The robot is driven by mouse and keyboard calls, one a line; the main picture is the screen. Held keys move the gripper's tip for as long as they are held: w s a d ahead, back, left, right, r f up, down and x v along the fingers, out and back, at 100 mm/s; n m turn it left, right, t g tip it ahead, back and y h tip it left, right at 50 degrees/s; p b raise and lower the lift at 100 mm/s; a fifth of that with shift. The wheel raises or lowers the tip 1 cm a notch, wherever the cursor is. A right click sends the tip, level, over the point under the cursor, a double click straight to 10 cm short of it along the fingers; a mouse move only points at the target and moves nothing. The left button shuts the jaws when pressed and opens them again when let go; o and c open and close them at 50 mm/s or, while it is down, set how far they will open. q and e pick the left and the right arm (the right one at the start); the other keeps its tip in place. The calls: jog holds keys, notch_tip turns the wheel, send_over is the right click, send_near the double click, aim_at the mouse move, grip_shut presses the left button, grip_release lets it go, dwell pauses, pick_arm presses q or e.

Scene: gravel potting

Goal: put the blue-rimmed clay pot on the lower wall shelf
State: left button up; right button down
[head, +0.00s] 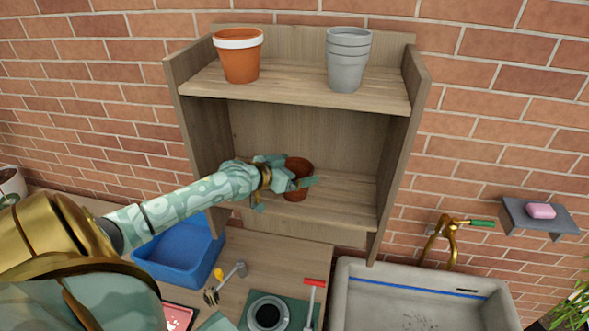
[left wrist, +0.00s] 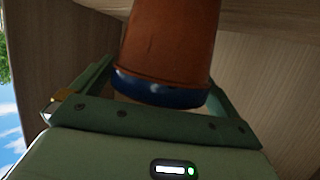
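The blue-rimmed clay pot (head: 298,168) is at the lower wall shelf (head: 345,190), near the front of its board. In the head view it looks upright, but I cannot tell whether its base touches the board. My left gripper (head: 293,178) reaches in from the left with a finger on either side of the pot. In the left wrist view the pot (left wrist: 170,45) sits between the fingers, its dark blue band towards the palm, and the fingers (left wrist: 162,85) close against its sides. A finger hides part of the pot in the head view. My right gripper is out of view.
The upper shelf (head: 290,85) holds a white-rimmed clay pot (head: 239,55) and stacked grey pots (head: 347,60). Below are a blue tub (head: 180,258), tools and a stone sink (head: 410,290). The lower shelf has free room right of the pot.

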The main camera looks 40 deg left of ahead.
pick_arm(q)
jog(key=shift+r, duration=0.2)
jog(key=v, duration=1.2)
jog(key=shift+p, duration=0.35)
